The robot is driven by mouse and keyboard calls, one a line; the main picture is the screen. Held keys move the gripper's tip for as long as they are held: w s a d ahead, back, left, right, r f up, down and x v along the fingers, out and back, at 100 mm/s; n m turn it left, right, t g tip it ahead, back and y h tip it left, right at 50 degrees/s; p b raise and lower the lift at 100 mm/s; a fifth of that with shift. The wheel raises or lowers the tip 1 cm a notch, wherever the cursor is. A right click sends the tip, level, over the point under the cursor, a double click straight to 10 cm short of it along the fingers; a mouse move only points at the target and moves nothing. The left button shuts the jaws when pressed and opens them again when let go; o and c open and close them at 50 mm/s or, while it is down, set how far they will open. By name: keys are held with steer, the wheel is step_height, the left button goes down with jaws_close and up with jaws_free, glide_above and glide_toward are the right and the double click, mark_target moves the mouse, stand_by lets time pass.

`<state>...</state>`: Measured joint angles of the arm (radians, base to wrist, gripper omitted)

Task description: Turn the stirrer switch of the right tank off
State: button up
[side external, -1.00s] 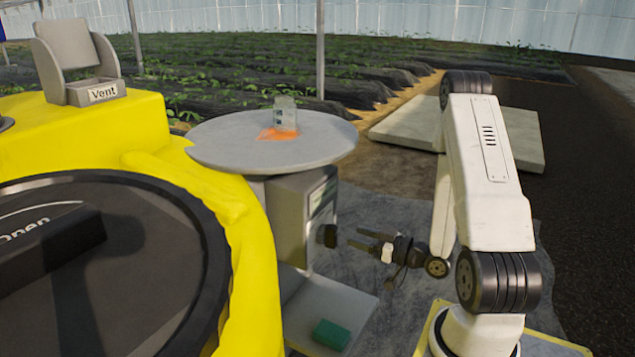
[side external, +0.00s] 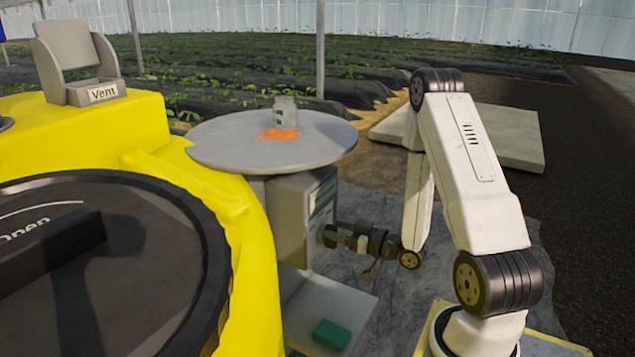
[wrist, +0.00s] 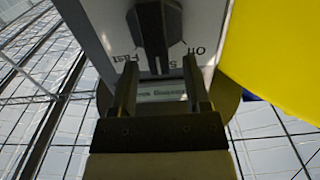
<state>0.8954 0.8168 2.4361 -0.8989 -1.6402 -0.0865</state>
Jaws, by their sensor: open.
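The stirrer switch is a dark rotary knob with a raised bar (wrist: 154,30), on a grey control box (wrist: 100,22). Lettering reading "Fast" and "Off" shows beside it, with a partly hidden "S" word between. The bar's end lies between "Fast" and "Off"; its exact setting is hard to tell. My gripper (wrist: 160,68) is open, its two fingertips on either side of the bar's lower end; I cannot tell whether they touch it. In the side view my gripper (side external: 332,236) is level at the face of the box (side external: 290,220) and hides most of the knob.
A yellow tank (side external: 90,135) with a dark lid (side external: 150,250) and a "Vent" holder (side external: 85,92) stands left. Above the box is a round grey top (side external: 225,145) with a small container (side external: 285,108) and orange patch. A green block (side external: 331,334) lies on a low shelf (side external: 320,300).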

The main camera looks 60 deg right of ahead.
steer(key=shift+w, duration=1)
jaws_close()
steer(key=shift+f, duration=0.1)
